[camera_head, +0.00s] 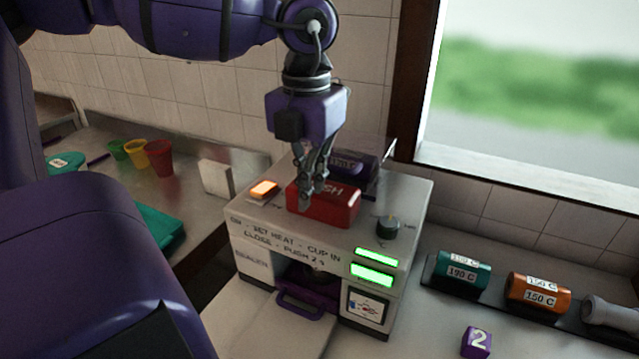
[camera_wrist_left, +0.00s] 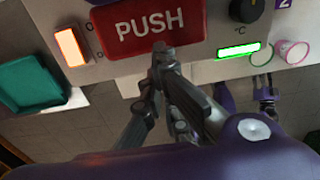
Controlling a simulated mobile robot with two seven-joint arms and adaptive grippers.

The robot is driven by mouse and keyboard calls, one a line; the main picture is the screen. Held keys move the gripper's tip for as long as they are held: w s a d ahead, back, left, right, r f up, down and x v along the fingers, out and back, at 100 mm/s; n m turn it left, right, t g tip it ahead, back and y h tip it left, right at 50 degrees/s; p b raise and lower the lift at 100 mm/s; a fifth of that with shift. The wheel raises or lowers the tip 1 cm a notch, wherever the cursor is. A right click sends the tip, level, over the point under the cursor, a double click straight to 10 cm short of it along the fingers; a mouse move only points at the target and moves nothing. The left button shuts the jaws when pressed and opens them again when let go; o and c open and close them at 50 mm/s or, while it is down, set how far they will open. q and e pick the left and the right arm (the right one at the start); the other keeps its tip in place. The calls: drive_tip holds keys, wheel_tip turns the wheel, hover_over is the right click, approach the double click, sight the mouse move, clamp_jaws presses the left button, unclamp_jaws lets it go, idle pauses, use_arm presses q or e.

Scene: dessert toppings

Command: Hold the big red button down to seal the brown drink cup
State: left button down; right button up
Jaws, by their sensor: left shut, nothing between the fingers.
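The big red button (camera_head: 340,208) marked PUSH sits on top of the grey sealer machine (camera_head: 258,228). It also shows large in the left wrist view (camera_wrist_left: 125,28). My left gripper (camera_head: 308,200) points down with shut, empty fingers at the button's left part. The fingertips (camera_wrist_left: 159,48) appear at the button in the wrist view; I cannot tell how far the button is pressed. The machine's front opening is dark, with a purple handle (camera_head: 305,303) below it. The brown drink cup cannot be made out clearly there. My right gripper does not show in the head view.
A lit orange switch (camera_head: 264,189) and a dark knob (camera_head: 388,226) flank the button. Green displays (camera_head: 372,275) glow on the front. Teal (camera_head: 463,272) and orange (camera_head: 537,292) cylinders lie on a rack at right. A red cup (camera_head: 160,157) stands at left.

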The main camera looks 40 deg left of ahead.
use_arm(q)
drive_tip(key=shift+s+d+r+p, duration=0.1)
drive_tip(key=shift+s+r+p, duration=0.1)
drive_tip(key=shift+r, duration=1.3)
drive_tip(key=shift+s+r+p, duration=0.15)
drive_tip(key=shift+r, duration=1.3)
